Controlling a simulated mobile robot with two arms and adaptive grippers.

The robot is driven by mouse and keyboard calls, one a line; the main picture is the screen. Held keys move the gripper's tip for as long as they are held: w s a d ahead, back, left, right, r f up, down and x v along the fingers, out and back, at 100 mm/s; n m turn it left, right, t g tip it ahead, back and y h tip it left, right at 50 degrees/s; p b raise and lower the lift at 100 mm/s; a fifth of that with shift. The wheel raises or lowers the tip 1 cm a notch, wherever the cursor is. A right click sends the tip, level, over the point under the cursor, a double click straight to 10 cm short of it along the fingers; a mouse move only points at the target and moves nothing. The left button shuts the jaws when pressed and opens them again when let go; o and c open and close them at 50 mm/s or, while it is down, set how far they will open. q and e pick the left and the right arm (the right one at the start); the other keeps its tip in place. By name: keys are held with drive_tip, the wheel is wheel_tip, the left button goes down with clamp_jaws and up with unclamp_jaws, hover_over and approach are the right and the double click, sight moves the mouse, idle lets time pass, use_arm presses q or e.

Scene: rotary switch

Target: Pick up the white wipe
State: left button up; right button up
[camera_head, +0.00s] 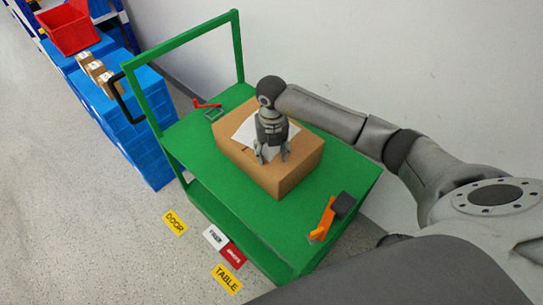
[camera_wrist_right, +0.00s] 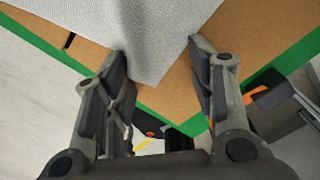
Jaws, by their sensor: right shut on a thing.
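The white wipe (camera_head: 246,132) lies over the top of a brown cardboard box (camera_head: 283,180) on the green cart. My right gripper (camera_head: 272,158) points down over the box top at the near part of the wipe. In the right wrist view, the light grey-white woven wipe (camera_wrist_right: 150,25) comes down between the two fingertips of the right gripper (camera_wrist_right: 157,52), which is shut on it. Most of the wipe still spreads over the box. My left gripper is not in view.
The green cart (camera_head: 190,138) stands by a white wall. A red-handled item (camera_head: 207,106) lies at its far left, an orange and black tool (camera_head: 326,216) at its near right. Blue crates (camera_head: 130,135) stand left. Floor signs (camera_head: 228,279) lie in front.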

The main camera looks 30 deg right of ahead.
drive_tip(key=shift+s+a+f, duration=0.25)
drive_tip(key=shift+s+f, duration=0.05)
drive_tip(key=shift+f, duration=0.05)
clamp_jaws()
wheel_tip(320, 180, up, 12)
drive_tip(key=p, duration=0.9)
drive_tip(key=shift+w+d+r, duration=0.15)
drive_tip(key=shift+w, duration=0.15)
wheel_tip(320, 180, up, 9)
drive_tip(key=p, duration=0.6)
